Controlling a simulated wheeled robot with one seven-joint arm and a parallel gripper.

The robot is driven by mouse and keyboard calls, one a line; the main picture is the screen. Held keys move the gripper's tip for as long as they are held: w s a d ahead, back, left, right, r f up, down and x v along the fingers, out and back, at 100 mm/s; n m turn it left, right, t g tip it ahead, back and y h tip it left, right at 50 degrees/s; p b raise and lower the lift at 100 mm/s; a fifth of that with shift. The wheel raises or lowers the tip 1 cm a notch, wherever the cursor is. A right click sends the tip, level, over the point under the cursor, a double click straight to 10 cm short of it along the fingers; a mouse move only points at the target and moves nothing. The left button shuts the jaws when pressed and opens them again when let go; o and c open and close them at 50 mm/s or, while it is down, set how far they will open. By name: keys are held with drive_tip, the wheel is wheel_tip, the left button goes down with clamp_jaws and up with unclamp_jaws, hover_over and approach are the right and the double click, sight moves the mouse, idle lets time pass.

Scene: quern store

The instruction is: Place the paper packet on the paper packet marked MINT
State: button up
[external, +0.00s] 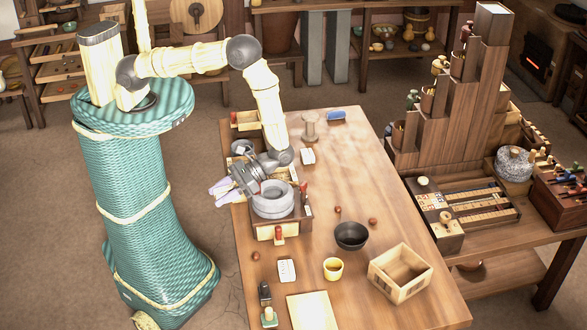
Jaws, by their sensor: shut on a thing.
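My gripper (220,188) points left at the table's left edge, beside the grey round millstone. It is shut on a small pale thing, which looks like the paper packet; the pale fingers and the held thing are hard to tell apart. One white packet (287,270) with dark marks lies flat on the near left of the table. Another white packet (307,156) with small marks lies farther back, right of my forearm. The print on both is too small to read, so I cannot tell which is marked MINT.
The quern (273,204) stands close to my gripper. A black bowl (351,235), yellow cup (333,268), open wooden box (400,272) and pale board (313,311) occupy the near table. The table's middle right (355,170) is clear. A stepped wooden rack (455,110) stands right.

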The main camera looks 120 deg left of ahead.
drive_tip(key=f+m+g+y, duration=0.1)
drive_tip(key=m, duration=0.1)
drive_tip(key=a+f+m+g+y+b, duration=0.1)
drive_tip(key=m+g+y, duration=0.1)
drive_tip(key=f+m+g+y, duration=0.1)
drive_tip(key=y, duration=0.1)
drive_tip(key=shift+a+f+m+g+b, duration=0.15)
drive_tip(key=shift+a+m+g+b, duration=0.1)
drive_tip(key=shift+m+g+b, duration=0.15)
drive_tip(key=w+a+f+m+t+y+b, duration=0.1)
drive_tip(key=w+a+m+t+y+b, duration=0.1)
drive_tip(key=m+y, duration=0.4)
drive_tip(key=w+a+f+m+t+y+b, duration=0.2)
drive_tip(key=w+a+m+t+y+b, duration=0.1)
drive_tip(key=w+m+y, duration=0.3)
drive_tip(key=w+a+f+m+t+y+b, duration=0.1)
drive_tip(key=w+a+m+t+y+b, duration=0.2)
drive_tip(key=m+y, duration=0.5)
drive_tip(key=shift+w+a+f+m+t, duration=0.2)
drive_tip(key=shift+w+m+t, duration=0.3)
drive_tip(key=shift+m+t, duration=0.5)
drive_tip(key=w+d+m+t+h+b, duration=0.3)
drive_tip(key=w+d+m+t+b, duration=0.2)
drive_tip(key=w+m+t, duration=0.5)
drive_tip(key=shift+w+d+r+m+t+h, duration=0.2)
drive_tip(key=shift+d+m+t+h, duration=0.25)
drive_tip(key=shift+d, duration=0.55)
drive_tip(key=shift+f, duration=0.1)
